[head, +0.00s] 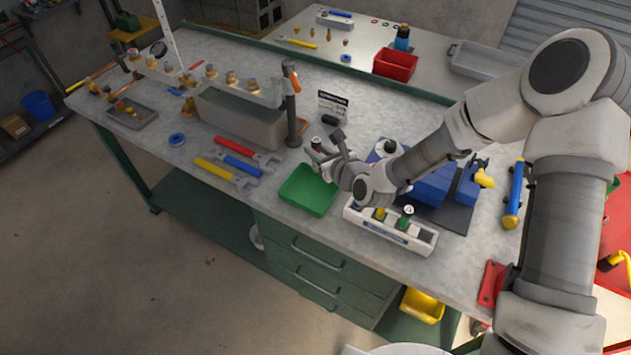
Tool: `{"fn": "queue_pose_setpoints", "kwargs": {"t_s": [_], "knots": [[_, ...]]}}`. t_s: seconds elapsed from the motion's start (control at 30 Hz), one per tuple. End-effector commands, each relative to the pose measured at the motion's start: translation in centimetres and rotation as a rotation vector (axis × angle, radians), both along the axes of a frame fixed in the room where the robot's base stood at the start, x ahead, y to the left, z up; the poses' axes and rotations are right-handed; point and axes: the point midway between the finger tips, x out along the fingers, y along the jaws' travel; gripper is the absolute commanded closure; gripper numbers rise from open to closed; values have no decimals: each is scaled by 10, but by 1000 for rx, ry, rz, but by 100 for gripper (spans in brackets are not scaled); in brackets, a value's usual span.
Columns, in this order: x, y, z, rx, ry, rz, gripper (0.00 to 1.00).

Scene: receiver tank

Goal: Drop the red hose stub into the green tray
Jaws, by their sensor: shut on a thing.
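The green tray (309,191) sits on the grey bench top near its front edge, and no object shows on the visible part of its floor. My gripper (317,148) is just behind and above the tray's far right side, reaching in from the right. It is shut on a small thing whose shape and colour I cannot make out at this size. I cannot pick out the red hose stub with certainty anywhere in view. My wrist and forearm hide part of the bench right of the tray.
An orange-topped post (292,105) stands behind the tray. Red, blue and yellow wrenches (237,165) lie left of it. A white rack (389,228) with knobs stands close on its right. A red bin (395,64) is on the back bench.

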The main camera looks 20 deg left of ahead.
Motion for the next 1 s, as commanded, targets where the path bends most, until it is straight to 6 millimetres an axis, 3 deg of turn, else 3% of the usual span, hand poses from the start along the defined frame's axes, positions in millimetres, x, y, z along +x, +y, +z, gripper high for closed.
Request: {"fn": "queue_pose_setpoints", "kwargs": {"t_s": [0.23,0.7,1.0], "knots": [[0,1,-6,0,0,1,100],[-1,0,-56,0,0,1,100],[0,0,-60,0,-1,1,100]]}}
